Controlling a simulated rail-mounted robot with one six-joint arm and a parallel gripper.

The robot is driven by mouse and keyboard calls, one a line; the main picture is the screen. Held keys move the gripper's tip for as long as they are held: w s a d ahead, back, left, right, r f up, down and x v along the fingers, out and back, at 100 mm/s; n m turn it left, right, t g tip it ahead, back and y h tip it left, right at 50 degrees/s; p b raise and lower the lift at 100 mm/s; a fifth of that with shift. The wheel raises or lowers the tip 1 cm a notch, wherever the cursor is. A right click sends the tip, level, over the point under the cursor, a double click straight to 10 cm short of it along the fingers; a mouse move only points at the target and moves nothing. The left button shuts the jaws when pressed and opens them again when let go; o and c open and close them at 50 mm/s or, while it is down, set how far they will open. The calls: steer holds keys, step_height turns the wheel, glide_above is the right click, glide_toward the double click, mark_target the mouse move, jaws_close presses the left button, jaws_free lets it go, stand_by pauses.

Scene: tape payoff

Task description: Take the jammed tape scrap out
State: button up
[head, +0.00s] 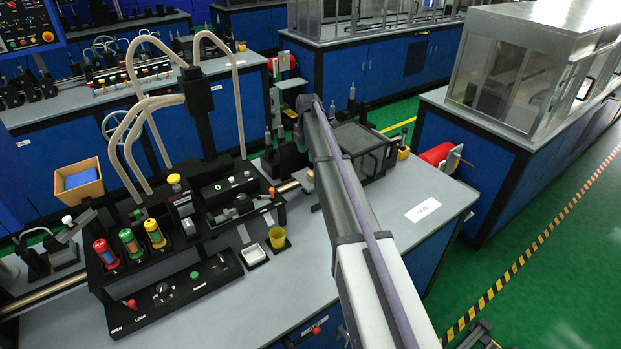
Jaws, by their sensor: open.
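My arm reaches across the bench from the lower right to the upper middle of the head view. Its jaws cannot be made out; the far end is lost among dark parts. No tape scrap can be picked out for certain. I cannot tell whether this is the tape payoff.
A black control station (155,250) with coloured knobs and tall beige hoses fills the bench's left half. A yellow cup (277,238) and a white tray (254,255) stand in front of it. A cardboard box (79,183) lies behind. Bare bench shows around the white label (422,209).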

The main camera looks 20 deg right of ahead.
mark_target(309, 174)
steer(key=f+b, duration=0.9)
steer(key=f, duration=0.1)
steer(key=shift+s+f, duration=0.1)
steer(key=shift+s, duration=0.15)
steer(key=shift+r, duration=0.25)
steer(key=c, duration=1)
step_height(309, 174, up, 10)
steer(key=p, duration=1)
steer(key=shift+p, duration=0.3)
